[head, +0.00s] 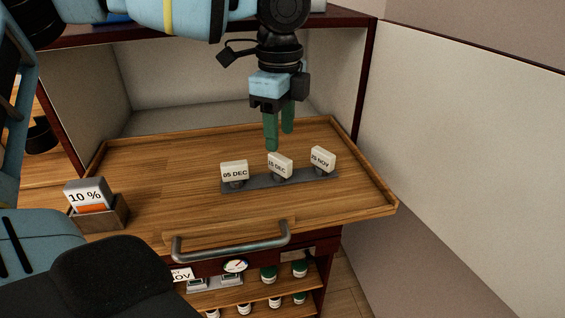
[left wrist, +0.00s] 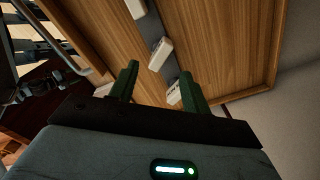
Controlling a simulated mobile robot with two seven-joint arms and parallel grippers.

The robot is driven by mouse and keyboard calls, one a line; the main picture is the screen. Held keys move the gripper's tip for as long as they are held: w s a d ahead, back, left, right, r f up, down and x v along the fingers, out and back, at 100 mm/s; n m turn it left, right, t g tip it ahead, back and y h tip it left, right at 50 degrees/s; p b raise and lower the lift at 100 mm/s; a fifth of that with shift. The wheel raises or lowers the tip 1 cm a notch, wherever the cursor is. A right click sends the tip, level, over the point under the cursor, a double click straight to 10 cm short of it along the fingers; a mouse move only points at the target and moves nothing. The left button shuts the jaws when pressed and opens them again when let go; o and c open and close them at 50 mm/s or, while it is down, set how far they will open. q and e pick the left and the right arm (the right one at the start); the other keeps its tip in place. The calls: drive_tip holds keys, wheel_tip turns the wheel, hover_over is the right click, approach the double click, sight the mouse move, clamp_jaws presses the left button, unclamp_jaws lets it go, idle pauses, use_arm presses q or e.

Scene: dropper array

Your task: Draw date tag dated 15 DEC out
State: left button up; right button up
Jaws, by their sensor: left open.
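The date tag marked 15 DEC (head: 280,166) is a small white block, the middle one of three on a grey strip (head: 258,183) on the wooden tray. The tag marked 05 DEC (head: 234,171) stands to its left. A NOV tag (head: 322,160), its day number hard to read, stands to its right. My left gripper (head: 279,142) points down with open green fingers just above and behind the middle tag, holding nothing. In the left wrist view, the middle tag (left wrist: 161,54) shows just beyond the gap between the fingertips (left wrist: 159,70). My right gripper is not in view.
The wooden tray (head: 150,165) has raised edges and a metal handle (head: 232,245) in front. A small holder (head: 102,215) with a 10 % card stands at its left. Shelves below hold several bottles. A pale wall (head: 460,130) borders the right. The tray's left middle is clear.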

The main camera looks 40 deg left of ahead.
sight(280, 157)
use_arm(q)
drive_tip(key=m, duration=0.1)
drive_tip(key=r+m, duration=0.1)
drive_tip(key=m, duration=0.1)
drive_tip(key=shift+m, duration=0.3)
drive_tip(key=shift+c, duration=0.4)
drive_tip(key=shift+f, duration=3.9)
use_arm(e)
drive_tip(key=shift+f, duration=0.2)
use_arm(q)
drive_tip(key=shift+c, duration=0.4)
clamp_jaws()
drive_tip(key=shift+r, duration=0.7)
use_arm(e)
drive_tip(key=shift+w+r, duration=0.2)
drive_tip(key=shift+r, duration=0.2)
use_arm(q)
drive_tip(key=shift+r+p, duration=0.9)
drive_tip(key=shift+r, duration=1.15)
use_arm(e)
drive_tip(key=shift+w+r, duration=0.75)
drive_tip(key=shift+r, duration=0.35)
